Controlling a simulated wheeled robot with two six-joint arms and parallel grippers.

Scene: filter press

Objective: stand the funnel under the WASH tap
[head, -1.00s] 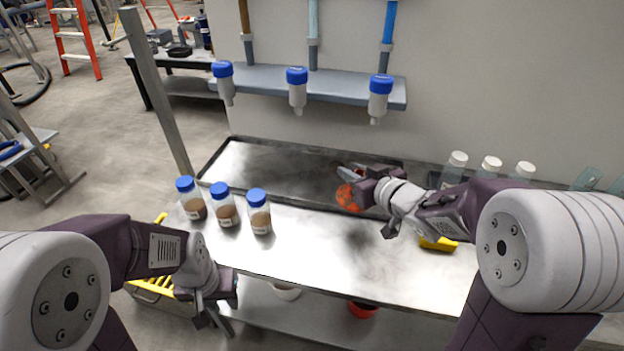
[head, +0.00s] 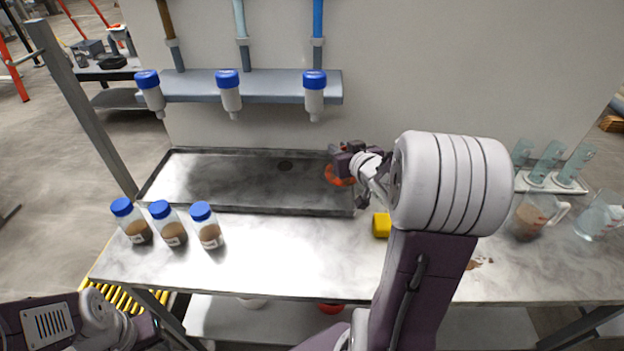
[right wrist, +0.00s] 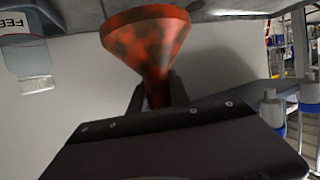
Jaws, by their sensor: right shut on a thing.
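The orange-red funnel (head: 338,177) is held by my right gripper (head: 347,163) over the right end of the dark tray (head: 230,180). Three taps with blue tops hang from the shelf: left (head: 151,92), middle (head: 229,93) and right (head: 314,93). The funnel is below and a little right of the right tap. My left gripper (head: 147,330) is low at left, fingers not discernible.
Three blue-capped jars (head: 168,225) stand at the bench's front left. A yellow object (head: 381,225) lies near my right arm. Beakers (head: 530,215) and a rack of teal pieces (head: 550,168) stand at right. The tray's left and middle look empty.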

